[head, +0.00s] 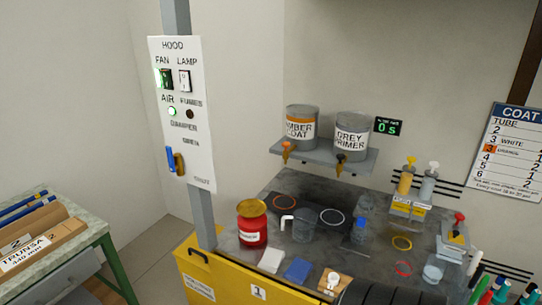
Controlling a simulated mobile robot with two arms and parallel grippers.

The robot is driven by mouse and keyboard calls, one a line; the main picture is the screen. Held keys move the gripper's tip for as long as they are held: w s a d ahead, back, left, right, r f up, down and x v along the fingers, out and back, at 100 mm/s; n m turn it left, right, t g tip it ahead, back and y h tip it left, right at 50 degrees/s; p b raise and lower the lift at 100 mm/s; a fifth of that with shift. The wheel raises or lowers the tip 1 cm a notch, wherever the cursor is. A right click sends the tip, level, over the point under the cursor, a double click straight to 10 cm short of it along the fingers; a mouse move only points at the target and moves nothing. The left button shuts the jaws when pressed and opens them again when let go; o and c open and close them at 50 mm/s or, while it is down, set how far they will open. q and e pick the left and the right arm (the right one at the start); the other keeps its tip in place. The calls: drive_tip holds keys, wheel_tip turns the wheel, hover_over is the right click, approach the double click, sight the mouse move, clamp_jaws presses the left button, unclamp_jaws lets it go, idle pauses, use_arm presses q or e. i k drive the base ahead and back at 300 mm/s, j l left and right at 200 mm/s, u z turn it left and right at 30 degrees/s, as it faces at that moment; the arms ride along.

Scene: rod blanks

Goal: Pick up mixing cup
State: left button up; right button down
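A clear grey cup with a white handle (302,226), which looks like the mixing cup, stands upright on the dark bench top (275,208) in the head view. Its handle points left, toward a red tin with a yellow lid (252,228). Other clear containers stand to the right, one with a blue part (360,232) and one near the right end (433,269). Neither of my grippers is in view.
A shelf (325,155) with an amber coat can (301,127) and a grey primer can (351,136) is above the bench. A hood post with a switch panel (181,110) rises at the bench's left. White and blue cloths (297,270) lie in front of the cup.

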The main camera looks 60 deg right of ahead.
sight(402, 270)
drive_tip(key=z, duration=2.9)
drive_tip(key=i+j+z, duration=0.15)
drive_tip(key=j, duration=0.25)
drive_tip(key=k+l, duration=0.05)
